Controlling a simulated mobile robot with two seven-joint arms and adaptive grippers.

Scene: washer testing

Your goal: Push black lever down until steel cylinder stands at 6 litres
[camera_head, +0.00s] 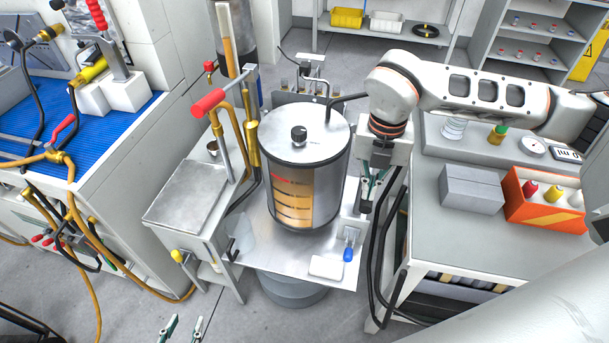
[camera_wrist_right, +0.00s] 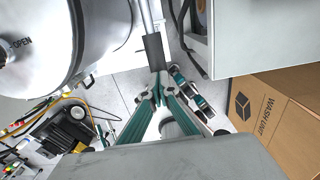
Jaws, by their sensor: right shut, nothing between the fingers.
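The steel cylinder (camera_head: 300,140) stands upright on a metal bench, with a black knob on its lid and a marked window (camera_head: 293,198) showing orange-brown fill; the litre figures are too small to read. My right gripper (camera_head: 371,191) is just right of the cylinder, pointing down. In the right wrist view its teal fingers (camera_wrist_right: 157,94) are closed together and hold nothing. A black lever grip (camera_wrist_right: 154,52) on a steel rod lies right at the fingertips; I cannot tell if they touch. My left gripper (camera_head: 183,329) shows only its tips, apart and empty, at the bottom edge.
A red-handled lever (camera_head: 208,102) and brass pipes stand left of the cylinder. A blue-handled valve (camera_head: 348,252) and a white block (camera_head: 326,267) are at the bench front. A grey box (camera_head: 471,190) and an orange crate (camera_head: 545,209) occupy the right table. Black hoses hang below my right gripper.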

